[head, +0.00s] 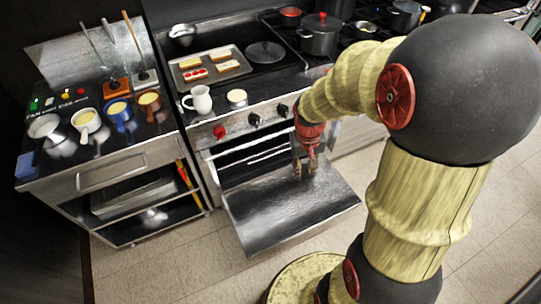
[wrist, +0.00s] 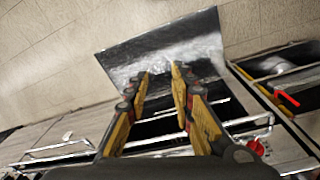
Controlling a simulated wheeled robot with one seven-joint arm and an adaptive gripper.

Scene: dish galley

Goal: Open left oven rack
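The left oven's door (head: 285,212) hangs folded down and open below the stove front; it also shows in the wrist view (wrist: 190,42) past my fingertips. In the dark oven opening, thin bright bars that look like the rack (head: 262,157) lie inside, partly hidden by my gripper. My gripper (head: 305,172) is over the door's inner face, at the right side of the oven opening. In the wrist view its two yellow-and-black fingers (wrist: 161,72) are spread apart with nothing between them. I cannot tell whether the fingertips touch the door.
The stove's red knob (head: 220,131) sits above the oven. A metal cart (head: 108,172) with pots stands at left. Tiled floor is clear in front.

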